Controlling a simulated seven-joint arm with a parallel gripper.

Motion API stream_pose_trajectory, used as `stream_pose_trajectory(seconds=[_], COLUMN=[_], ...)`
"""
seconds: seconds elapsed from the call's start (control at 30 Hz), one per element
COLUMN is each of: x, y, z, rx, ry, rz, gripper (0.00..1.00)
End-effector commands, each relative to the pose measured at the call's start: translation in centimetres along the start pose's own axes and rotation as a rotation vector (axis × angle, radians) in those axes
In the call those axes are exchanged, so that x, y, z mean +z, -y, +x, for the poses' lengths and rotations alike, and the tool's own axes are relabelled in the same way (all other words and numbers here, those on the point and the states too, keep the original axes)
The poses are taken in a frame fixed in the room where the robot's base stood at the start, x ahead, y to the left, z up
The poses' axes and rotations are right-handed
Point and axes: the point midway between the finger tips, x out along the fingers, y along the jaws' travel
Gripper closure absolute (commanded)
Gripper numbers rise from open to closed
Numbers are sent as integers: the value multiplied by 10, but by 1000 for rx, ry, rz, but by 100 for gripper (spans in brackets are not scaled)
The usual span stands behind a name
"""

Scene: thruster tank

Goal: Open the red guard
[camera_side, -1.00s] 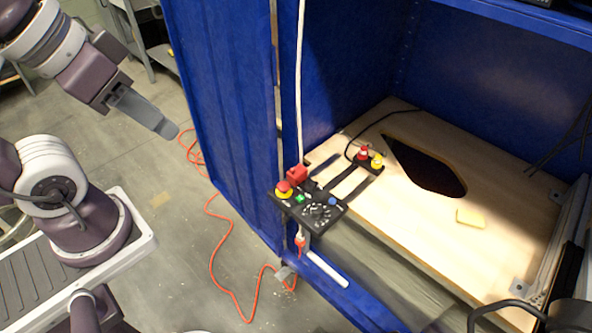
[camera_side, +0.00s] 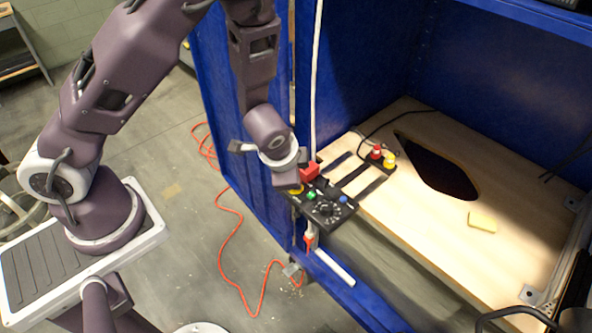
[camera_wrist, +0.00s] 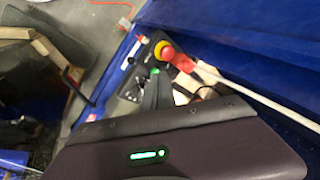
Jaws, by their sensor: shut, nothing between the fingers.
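The red guard (camera_side: 310,172) is a small red block at the back edge of the black control panel (camera_side: 330,208). In the wrist view the red guard (camera_wrist: 183,62) shows beside a yellow and red stop button (camera_wrist: 167,51). I cannot tell its exact angle. My gripper (camera_side: 290,186) is over the left end of the panel, left of the guard, and hides most of the stop button in the side view. In the wrist view my dark fingers (camera_wrist: 156,88) are together and empty, pointing at the panel. I cannot tell whether they touch anything.
A green button (camera_side: 311,196), a dial and a blue knob (camera_side: 344,199) sit on the panel. A white pole (camera_side: 318,80) rises behind it beside the blue tank wall (camera_side: 345,90). A second small button box (camera_side: 378,160) lies on the wooden board (camera_side: 430,225).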

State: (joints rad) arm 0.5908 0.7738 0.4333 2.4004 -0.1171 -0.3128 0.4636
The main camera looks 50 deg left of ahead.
Motion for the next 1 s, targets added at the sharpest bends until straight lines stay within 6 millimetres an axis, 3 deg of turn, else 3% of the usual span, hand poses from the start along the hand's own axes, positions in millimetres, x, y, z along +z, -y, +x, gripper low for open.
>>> stream_pose_trajectory(seconds=[0.37, 0.6, 1.0], x=[0, -11, -12], y=[3, 33, 37], z=[80, 86, 87], rx=[1, 2, 2], ry=[1, -1, 0], rz=[-6, -5, -3], gripper=[100, 100, 100])
